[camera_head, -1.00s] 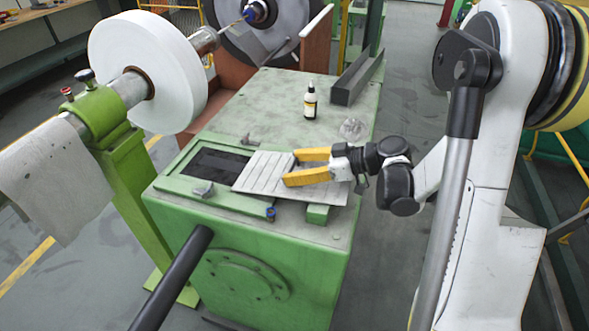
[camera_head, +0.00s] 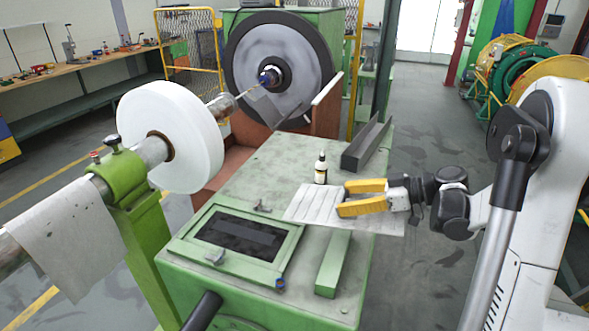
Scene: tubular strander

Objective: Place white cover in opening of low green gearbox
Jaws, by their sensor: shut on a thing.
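The white cover (camera_head: 312,205) is a flat, ribbed pale plate. My gripper (camera_head: 345,199) has its yellow fingers shut on the cover's right part. The cover is to the right of and behind the opening, over the gearbox top, and its right part reaches past the top's right edge. I cannot tell its exact height. The low green gearbox (camera_head: 262,192) has a dark rectangular opening (camera_head: 240,236) inside a raised green frame at its front left. The opening shows whole and uncovered.
Small clamps (camera_head: 214,258) sit around the frame. A green bar (camera_head: 333,264) lies right of it. A small bottle (camera_head: 320,168) and a dark channel (camera_head: 366,143) stand behind the cover. A large white roll (camera_head: 190,137) stands left of the gearbox.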

